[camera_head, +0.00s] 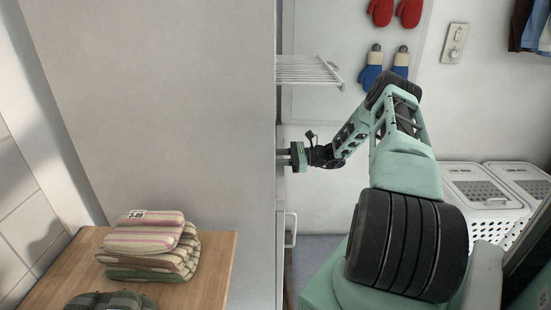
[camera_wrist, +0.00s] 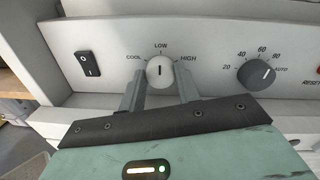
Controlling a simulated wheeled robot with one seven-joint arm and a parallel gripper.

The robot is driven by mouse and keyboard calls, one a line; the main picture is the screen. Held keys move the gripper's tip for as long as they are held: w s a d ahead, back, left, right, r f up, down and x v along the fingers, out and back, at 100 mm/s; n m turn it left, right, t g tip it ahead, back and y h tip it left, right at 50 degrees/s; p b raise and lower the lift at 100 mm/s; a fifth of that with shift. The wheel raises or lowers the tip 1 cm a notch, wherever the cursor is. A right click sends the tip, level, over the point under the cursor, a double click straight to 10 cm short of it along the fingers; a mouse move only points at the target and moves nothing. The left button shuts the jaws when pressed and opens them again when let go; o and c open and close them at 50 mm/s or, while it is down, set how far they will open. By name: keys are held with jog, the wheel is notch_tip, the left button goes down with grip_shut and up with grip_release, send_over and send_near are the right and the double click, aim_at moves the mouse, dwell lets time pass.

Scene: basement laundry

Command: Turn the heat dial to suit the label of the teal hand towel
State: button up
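The white heat dial (camera_wrist: 160,72) is on a pale panel in the wrist view, marked COOL, LOW and HIGH. Its mark stands about upright, towards LOW. My gripper (camera_wrist: 161,84) has one finger on each side of the dial, close to its edges. I cannot tell whether the fingers touch it. In the head view my gripper (camera_head: 285,157) reaches left, and its tips go behind the edge of a large grey cabinet side, which hides the dial. I cannot make out a teal hand towel or its label in either view.
A dark dial (camera_wrist: 257,73) with numbers and AUTO sits right of the heat dial, and a black switch (camera_wrist: 87,63) sits left. Folded striped cloths (camera_head: 150,240) with a small tag lie on a wooden top (camera_head: 215,270). A wire shelf (camera_head: 308,70) is above my gripper.

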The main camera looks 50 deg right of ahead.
jog(key=shift+m, duration=0.4)
jog(key=m+p, duration=0.1)
jog(key=m, duration=0.7)
jog(key=m+p, duration=0.1)
jog(key=m, duration=0.2)
jog(key=shift+d+f+t, duration=0.15)
jog(key=shift+t, duration=0.25)
jog(key=shift+m, duration=0.4)
jog(key=o, duration=1)
